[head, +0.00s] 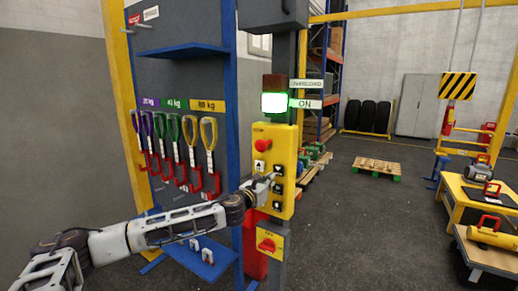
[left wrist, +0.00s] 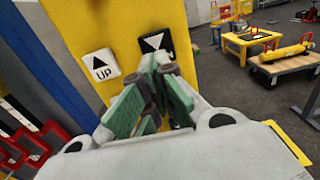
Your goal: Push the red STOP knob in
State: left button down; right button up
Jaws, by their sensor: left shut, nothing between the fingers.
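The red STOP knob (head: 262,145) sticks out near the top of the yellow control box (head: 287,140). My left gripper (head: 270,180) is shut and empty. It is in front of the box, below and slightly right of the knob, among the black and white buttons. In the left wrist view the shut fingers (left wrist: 158,75) lie close to the down-arrow button (left wrist: 155,43), with the UP button (left wrist: 100,65) to their left. I cannot tell whether they touch a button. The knob does not show in that view. My right gripper is not in view.
A lit ON lamp (head: 275,103) is above the box, and a red OFF switch (head: 267,245) is below it. Coloured slings (head: 208,135) hang on a rack at left. A yellow table (head: 455,188) and a pallet (head: 376,167) stand at right; open floor lies between.

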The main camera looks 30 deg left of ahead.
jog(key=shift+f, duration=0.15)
pick_arm(q)
jog(key=s+a+r+t+y+b, duration=0.1)
jog(key=s+a+r+y+b, duration=0.3)
jog(key=a+r, duration=0.65)
jog(key=s+a+r+m+t+b, duration=0.1)
jog(key=s+a+r+b, duration=0.2)
jog(key=s+r, duration=0.3)
jog(key=s+d+f+n+g+h, duration=0.1)
jog(key=s+d+f+n+h, duration=0.1)
jog(key=d+n, duration=0.3)
jog(key=s+d+f+n+g+h, duration=0.1)
jog(key=s+d+n, duration=0.4)
jog(key=n, duration=0.9)
jog(key=shift+d+f+h+b, duration=0.4)
jog(key=shift+h, duration=0.1)
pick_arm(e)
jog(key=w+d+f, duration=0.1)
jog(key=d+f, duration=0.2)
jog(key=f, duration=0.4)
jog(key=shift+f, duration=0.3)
